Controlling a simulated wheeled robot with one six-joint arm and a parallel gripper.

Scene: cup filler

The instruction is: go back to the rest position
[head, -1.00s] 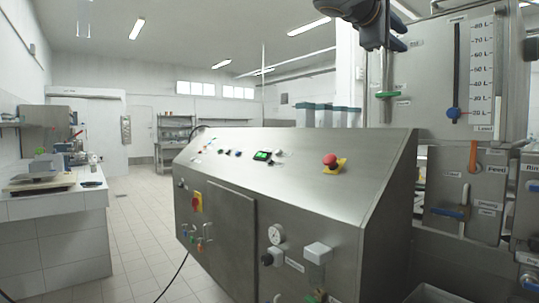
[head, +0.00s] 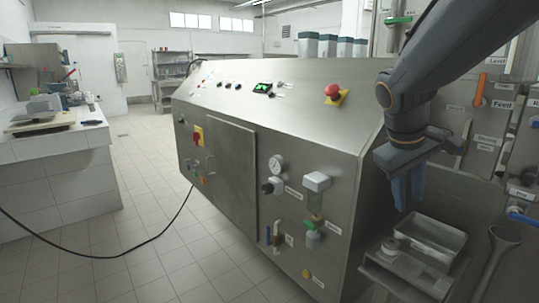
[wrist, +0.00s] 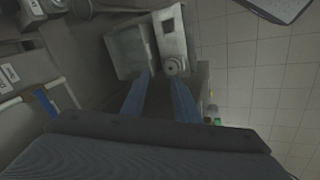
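My gripper (head: 408,190) hangs at the right of the head view, fingers pointing down, beside the slanted end of the steel control cabinet (head: 235,200). Its two blue fingers also show in the wrist view (wrist: 160,90), apart with nothing between them, so it is open and empty. Below it are a rectangular metal tray (head: 463,243) and a small metal stand with a round knob (head: 392,243). The tray (wrist: 112,45) and the round knob (wrist: 173,67) lie beyond the fingertips in the wrist view. My arm reaches in from the upper right.
The cabinet front carries a red emergency button (head: 333,91), a gauge (head: 276,163) and several knobs. A panel with an orange handle (head: 481,88) stands behind my arm. A black cable (head: 120,255) crosses the tiled floor. A white counter (head: 60,165) stands at left; the floor between is otherwise clear.

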